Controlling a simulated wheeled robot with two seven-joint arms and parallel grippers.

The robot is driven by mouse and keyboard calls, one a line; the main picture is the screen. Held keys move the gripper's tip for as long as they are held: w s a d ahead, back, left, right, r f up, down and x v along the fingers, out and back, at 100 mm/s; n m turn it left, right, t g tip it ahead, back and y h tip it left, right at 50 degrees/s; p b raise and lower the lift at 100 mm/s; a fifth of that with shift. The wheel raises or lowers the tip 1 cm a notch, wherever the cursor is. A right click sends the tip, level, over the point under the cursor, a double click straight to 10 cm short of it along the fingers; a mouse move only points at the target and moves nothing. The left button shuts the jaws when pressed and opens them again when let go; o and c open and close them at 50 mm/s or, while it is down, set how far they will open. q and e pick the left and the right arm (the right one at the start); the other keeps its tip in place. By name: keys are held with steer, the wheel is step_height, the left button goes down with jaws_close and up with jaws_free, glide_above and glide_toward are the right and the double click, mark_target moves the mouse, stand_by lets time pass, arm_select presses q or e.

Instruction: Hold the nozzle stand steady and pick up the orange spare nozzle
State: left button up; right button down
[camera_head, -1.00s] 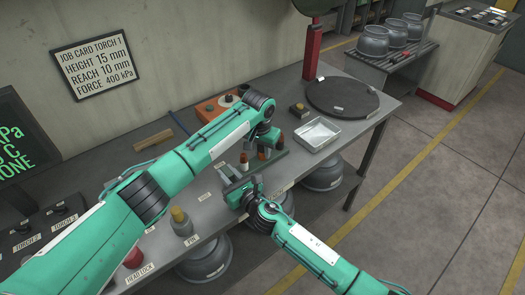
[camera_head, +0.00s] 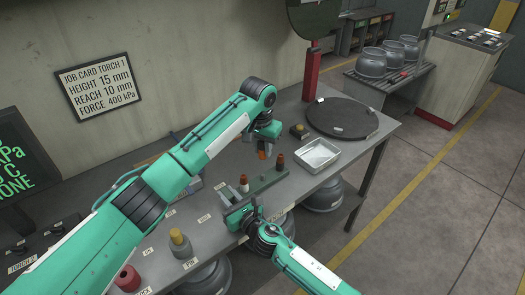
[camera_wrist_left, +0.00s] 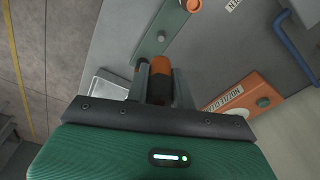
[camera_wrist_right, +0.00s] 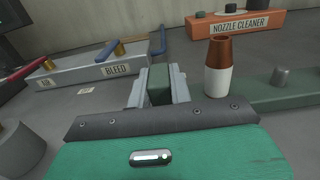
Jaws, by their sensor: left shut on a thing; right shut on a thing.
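The nozzle stand is a grey-green bar (camera_head: 267,182) on the bench. A copper-and-white nozzle (camera_head: 244,184) and a copper-and-dark nozzle (camera_head: 280,161) stand on it. My left gripper (camera_head: 264,146) is shut on the orange spare nozzle (camera_head: 262,155), which has a dark part, and holds it above the stand. In the left wrist view the nozzle (camera_wrist_left: 160,68) is between the fingers, with a bare peg (camera_wrist_left: 162,37) on the stand. My right gripper (camera_head: 238,209) is shut on the stand's near end, shown also in the right wrist view (camera_wrist_right: 159,84).
A metal tray (camera_head: 317,156) and a dark round plate (camera_head: 341,117) lie right of the stand. The orange nozzle cleaner (camera_wrist_right: 235,24) stands behind it. A BLEED block with levers (camera_wrist_right: 115,69) is to its left. A yellow-topped part (camera_head: 179,241) stands near the front edge.

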steer(key=c, duration=1.2)
jaws_free()
